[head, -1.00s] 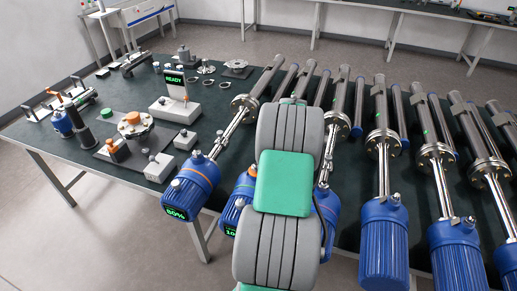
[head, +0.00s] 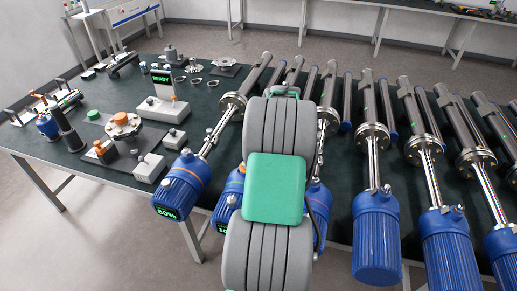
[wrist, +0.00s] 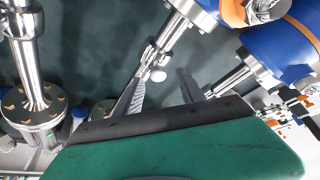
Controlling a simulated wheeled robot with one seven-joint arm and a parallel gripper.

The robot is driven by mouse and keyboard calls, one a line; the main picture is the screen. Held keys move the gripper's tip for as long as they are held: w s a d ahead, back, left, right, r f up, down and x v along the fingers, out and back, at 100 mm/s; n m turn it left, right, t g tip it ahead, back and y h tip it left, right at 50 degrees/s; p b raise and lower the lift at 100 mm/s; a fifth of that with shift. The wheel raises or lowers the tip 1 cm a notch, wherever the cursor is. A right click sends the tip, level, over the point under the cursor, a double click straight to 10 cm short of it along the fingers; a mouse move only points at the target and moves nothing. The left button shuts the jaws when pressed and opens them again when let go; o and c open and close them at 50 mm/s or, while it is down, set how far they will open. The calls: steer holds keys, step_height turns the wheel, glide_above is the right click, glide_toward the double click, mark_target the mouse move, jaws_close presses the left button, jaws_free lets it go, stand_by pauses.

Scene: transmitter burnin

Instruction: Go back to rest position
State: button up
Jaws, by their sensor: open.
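My gripper (wrist: 165,92) shows in the wrist view with its two fingers spread apart. A steel transmitter stem with a small round knob (wrist: 158,75) is seen beyond the fingertips, and I cannot tell how far off it is. Nothing is seen held between the fingers. In the head view my grey and green arm reaches over the table's front edge and hides the gripper. Blue-headed transmitters (head: 181,187) lie in a row on the dark table (head: 75,165), their heads overhanging the front edge. One near my arm is partly hidden, and the leftmost display reads 80%.
A small display reading READY (head: 161,78) stands on a white base at the left. A fixture with an orange-topped flange (head: 122,122) and several small fittings are there too. Several transmitters fill the right side. The floor (head: 100,250) in front at left is clear.

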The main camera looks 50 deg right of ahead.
steer(key=shift+v, duration=1.95)
